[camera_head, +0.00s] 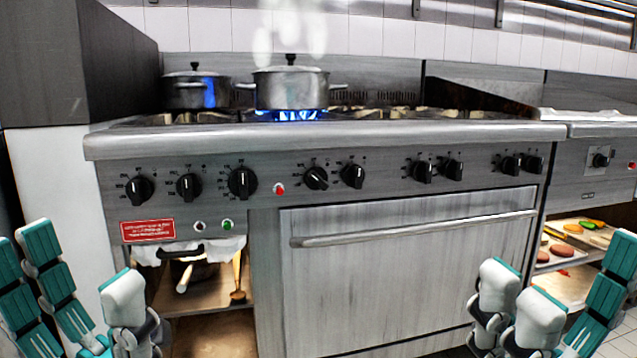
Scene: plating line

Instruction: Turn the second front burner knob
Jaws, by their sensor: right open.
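A row of several black knobs runs along the steel range's front panel (265,190). From the left, the first knob (139,188), second knob (189,187) and third knob (242,183) stand apart. A pair follows right of the red light: a slightly tilted knob (316,178) and a neighbour (353,175). Further right are two more close pairs, one starting with a knob (422,172). I cannot tell which is the second front burner knob. My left gripper (84,275) is open and empty at lower left. My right gripper (567,285) is open and empty at lower right. Both are below the knobs, touching none.
A lidded pot (290,88) steams over a blue flame (290,115); a darker pot (195,92) stands to its left. The oven door handle (415,228) sticks out below the knobs. An open shelf (205,295) is at lower left. Trays with food (575,238) are at right.

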